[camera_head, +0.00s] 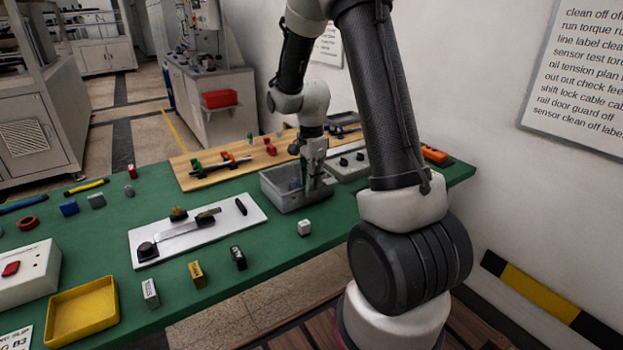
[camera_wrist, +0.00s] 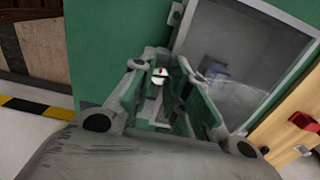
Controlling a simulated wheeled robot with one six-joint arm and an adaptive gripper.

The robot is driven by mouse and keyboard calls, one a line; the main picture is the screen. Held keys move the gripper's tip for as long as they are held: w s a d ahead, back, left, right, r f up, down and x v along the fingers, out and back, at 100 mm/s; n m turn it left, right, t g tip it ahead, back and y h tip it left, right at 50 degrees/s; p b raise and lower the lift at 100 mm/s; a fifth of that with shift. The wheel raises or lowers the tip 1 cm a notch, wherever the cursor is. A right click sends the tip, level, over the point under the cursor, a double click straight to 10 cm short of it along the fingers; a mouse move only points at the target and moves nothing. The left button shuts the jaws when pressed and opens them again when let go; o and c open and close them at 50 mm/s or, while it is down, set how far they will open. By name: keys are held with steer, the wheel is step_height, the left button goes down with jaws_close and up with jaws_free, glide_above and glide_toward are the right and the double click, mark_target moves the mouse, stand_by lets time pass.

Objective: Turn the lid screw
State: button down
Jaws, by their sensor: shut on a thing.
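My gripper (camera_head: 318,188) points down at the right end of a grey open bin (camera_head: 282,203) on the green table. In the wrist view my gripper (camera_wrist: 168,72) has its two fingers around a small round pale and brass-coloured piece, which I take to be the lid screw (camera_wrist: 160,74). The fingers hide part of it, and its slot and turn angle are too small to read. The grey bin (camera_wrist: 225,103) fills the upper right of the wrist view, beside the fingers. I cannot make out a lid for certain.
A grey box with black knobs (camera_head: 350,166) stands right of the bin. A wooden board (camera_head: 215,171) with clamps lies behind. A white board (camera_head: 190,236) with a black-handled tool lies left. The wall is close on the right.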

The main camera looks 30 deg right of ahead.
steer(key=c, duration=1.3)
jaws_free()
steer(key=shift+r, duration=0.1)
step_height(320, 180, up, 12)
steer(key=shift+f, duration=0.1)
